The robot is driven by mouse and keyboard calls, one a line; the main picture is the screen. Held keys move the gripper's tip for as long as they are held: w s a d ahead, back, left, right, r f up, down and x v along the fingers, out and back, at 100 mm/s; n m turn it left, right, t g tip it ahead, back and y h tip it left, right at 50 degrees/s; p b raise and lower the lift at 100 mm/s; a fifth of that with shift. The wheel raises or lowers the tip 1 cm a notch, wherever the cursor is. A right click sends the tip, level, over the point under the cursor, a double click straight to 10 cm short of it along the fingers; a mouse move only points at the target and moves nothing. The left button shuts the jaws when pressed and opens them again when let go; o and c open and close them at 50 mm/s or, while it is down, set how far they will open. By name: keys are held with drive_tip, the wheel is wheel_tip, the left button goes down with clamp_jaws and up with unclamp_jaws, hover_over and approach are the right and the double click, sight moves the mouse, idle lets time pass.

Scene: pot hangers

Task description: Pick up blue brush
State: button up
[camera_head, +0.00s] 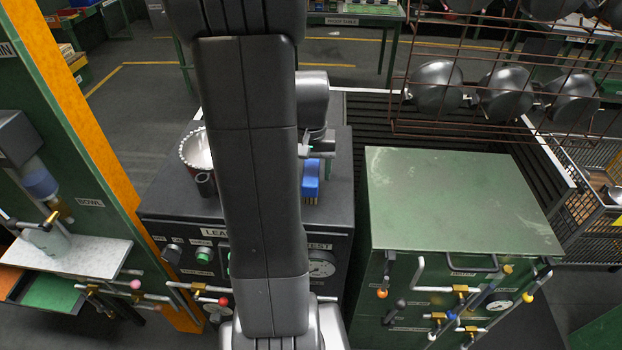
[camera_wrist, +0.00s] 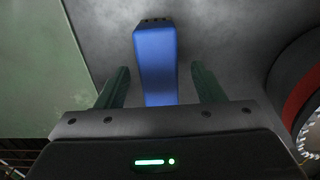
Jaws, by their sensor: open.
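The blue brush (camera_head: 311,180) stands on the dark grey top of a control cabinet, just right of my arm in the head view. Its yellowish bristles show at its lower end. In the wrist view the blue brush (camera_wrist: 156,60) lies between and beyond the two green fingers, its lower part hidden by the gripper body. My gripper (camera_wrist: 160,80) is open, with one finger on each side of the brush and a gap on both sides.
A pan (camera_head: 198,150) with a beaded rim sits left of the brush; its dark and red side shows in the wrist view (camera_wrist: 300,85). A green-topped cabinet (camera_head: 460,200) stands to the right. Pots (camera_head: 437,88) hang on a wire rack at upper right.

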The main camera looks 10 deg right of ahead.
sight(311, 171)
drive_tip(key=shift+w+f, duration=0.1)
drive_tip(key=shift+f, duration=1.5)
drive_tip(key=c, duration=1.1)
wheel_tip(311, 171, up, 10)
